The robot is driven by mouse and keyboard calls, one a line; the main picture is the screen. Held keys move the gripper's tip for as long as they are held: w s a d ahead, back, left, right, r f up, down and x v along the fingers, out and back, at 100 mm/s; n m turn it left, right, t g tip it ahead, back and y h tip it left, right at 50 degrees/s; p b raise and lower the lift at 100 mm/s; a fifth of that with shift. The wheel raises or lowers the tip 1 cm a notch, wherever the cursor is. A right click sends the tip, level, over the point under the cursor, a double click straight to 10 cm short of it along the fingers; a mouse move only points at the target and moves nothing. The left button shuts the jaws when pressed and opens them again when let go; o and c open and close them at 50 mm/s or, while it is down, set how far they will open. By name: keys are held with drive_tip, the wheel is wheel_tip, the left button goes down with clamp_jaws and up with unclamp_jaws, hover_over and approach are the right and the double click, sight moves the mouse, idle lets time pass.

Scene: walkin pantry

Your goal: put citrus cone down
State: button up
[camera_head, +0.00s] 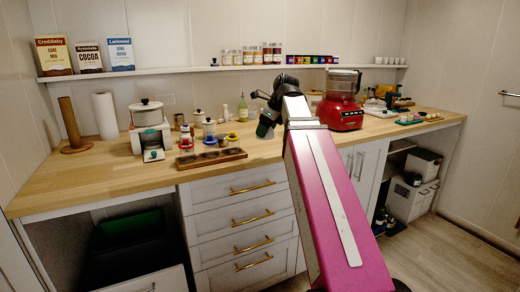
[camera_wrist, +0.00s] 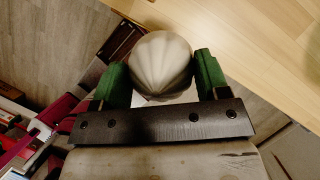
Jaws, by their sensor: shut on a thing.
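The citrus cone (camera_wrist: 160,58) is a pale, ridged dome in the wrist view. It sits between the two green fingers of my gripper (camera_wrist: 161,75), which is shut on it. Its ridges meet at a point near its lower middle, and its underside is hidden. The cone cannot be made out there.
The red blender (camera_head: 341,103) stands right of my gripper. A dark wooden tray (camera_head: 211,159) lies left of it, with small colourful-lidded jars behind. A white scale with a pot (camera_head: 149,130) stands further left. Bare counter shows between tray and blender.

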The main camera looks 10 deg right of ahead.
drive_tip(key=shift+w+a+r+m, duration=0.2)
drive_tip(key=shift+a+r+m, duration=0.2)
drive_tip(key=shift+r, duration=0.35)
hover_over(265, 149)
drive_tip(key=d, duration=0.1)
drive_tip(key=f, duration=0.6)
drive_tip(key=shift+s+d+f, duration=0.1)
drive_tip(key=shift+s+f, duration=0.2)
drive_tip(key=shift+f, duration=2.15)
drive_tip(key=o, duration=0.5)
drive_tip(key=shift+f, duration=0.1)
drive_tip(key=o, duration=0.4)
